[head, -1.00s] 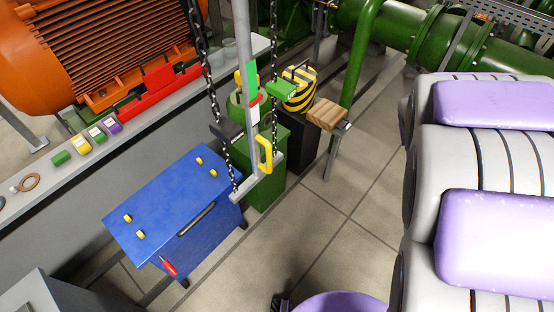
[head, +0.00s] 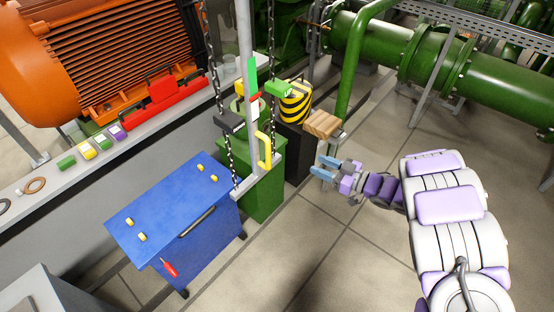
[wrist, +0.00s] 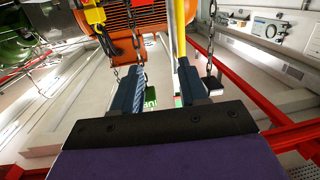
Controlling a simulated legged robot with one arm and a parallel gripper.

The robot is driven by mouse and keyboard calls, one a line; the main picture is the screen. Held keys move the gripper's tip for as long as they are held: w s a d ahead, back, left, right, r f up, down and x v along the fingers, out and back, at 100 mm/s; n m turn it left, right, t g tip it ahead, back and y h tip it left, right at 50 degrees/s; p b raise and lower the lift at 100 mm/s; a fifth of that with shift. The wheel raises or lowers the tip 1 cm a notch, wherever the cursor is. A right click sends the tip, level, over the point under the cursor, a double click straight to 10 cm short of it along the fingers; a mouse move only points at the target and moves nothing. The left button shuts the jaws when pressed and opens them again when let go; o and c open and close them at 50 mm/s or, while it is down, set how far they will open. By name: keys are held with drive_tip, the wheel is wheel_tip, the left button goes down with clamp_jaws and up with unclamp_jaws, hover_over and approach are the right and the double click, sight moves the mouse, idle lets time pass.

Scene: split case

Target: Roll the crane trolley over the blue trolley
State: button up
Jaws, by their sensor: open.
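The blue trolley (head: 175,222) stands on the floor at left in the head view, with yellow pieces on its top and a red-handled tool on its front. The crane's grey post (head: 245,60) hangs between two chains (head: 271,70), with a green label, a red-and-white tag and a yellow handle (head: 264,148) near its lower end. This lower end is just right of the blue trolley. My gripper (head: 325,170) is open and empty, right of the yellow handle and apart from it. In the wrist view, my fingers (wrist: 160,88) point up toward the post and the yellow bar (wrist: 180,30).
A green bin (head: 265,185) and a black bin with a striped yellow load (head: 295,105) stand behind the post. A wooden block (head: 321,124) is near my gripper. An orange motor (head: 110,50) is at upper left. Open floor (head: 320,240) lies in front.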

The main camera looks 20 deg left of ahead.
drive_tip(key=s+y, duration=0.1)
drive_tip(key=s, duration=0.2)
drive_tip(key=b, duration=0.3)
approach(268, 152)
drive_tip(key=shift+g, duration=0.4)
drive_tip(key=x, duration=0.3)
drive_tip(key=w+x, duration=0.1)
drive_tip(key=x, duration=0.3)
drive_tip(key=f+x, duration=0.1)
drive_tip(key=x, duration=0.2)
drive_tip(key=shift+w+a, duration=0.1)
drive_tip(key=shift+w, duration=0.1)
clamp_jaws()
